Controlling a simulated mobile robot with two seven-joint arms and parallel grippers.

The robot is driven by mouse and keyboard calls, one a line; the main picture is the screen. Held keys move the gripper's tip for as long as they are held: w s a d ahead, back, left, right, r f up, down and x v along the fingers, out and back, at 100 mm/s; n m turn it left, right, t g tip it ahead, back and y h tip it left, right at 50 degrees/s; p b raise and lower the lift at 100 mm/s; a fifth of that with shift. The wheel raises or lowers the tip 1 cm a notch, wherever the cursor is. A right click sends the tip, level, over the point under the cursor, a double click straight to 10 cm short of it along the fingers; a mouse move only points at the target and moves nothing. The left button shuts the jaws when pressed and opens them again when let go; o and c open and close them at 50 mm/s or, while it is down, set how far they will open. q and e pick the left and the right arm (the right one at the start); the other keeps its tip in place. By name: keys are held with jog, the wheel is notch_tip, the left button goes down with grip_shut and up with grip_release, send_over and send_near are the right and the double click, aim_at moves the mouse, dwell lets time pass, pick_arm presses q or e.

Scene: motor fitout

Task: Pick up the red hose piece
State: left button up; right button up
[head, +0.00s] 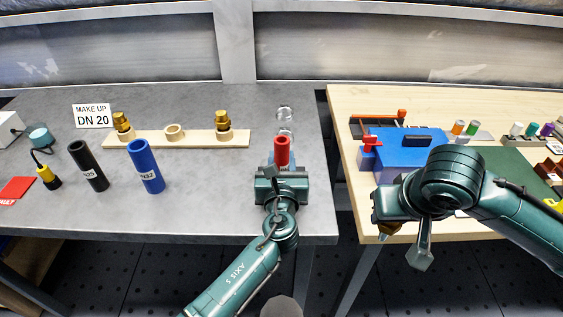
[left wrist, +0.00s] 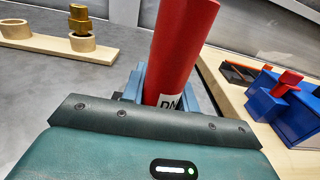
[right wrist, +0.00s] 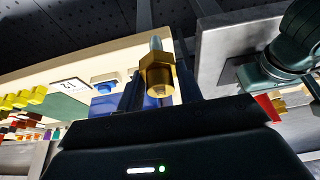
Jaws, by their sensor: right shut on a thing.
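The red hose piece (head: 282,150) stands upright near the right end of the grey bench. A label with "DN" shows low on it in the left wrist view (left wrist: 182,45). My left gripper (head: 281,172) is at the hose piece, with its fingers (left wrist: 165,92) on either side of it; they look open around it, and contact is hard to see. My right gripper (right wrist: 158,85) is shut on a brass fitting (right wrist: 158,78), held low in front of the wooden table; only a bit of the fitting shows in the head view (head: 384,238).
A black hose (head: 88,165) and a blue hose (head: 145,166) stand to the left. Behind them, a wooden rack (head: 150,139) holds two brass fittings; its middle ring is empty. A clear object (head: 284,113) stands behind the red hose.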

pick_arm(q)
jog(key=c, duration=0.5)
jog(key=shift+c, duration=0.2)
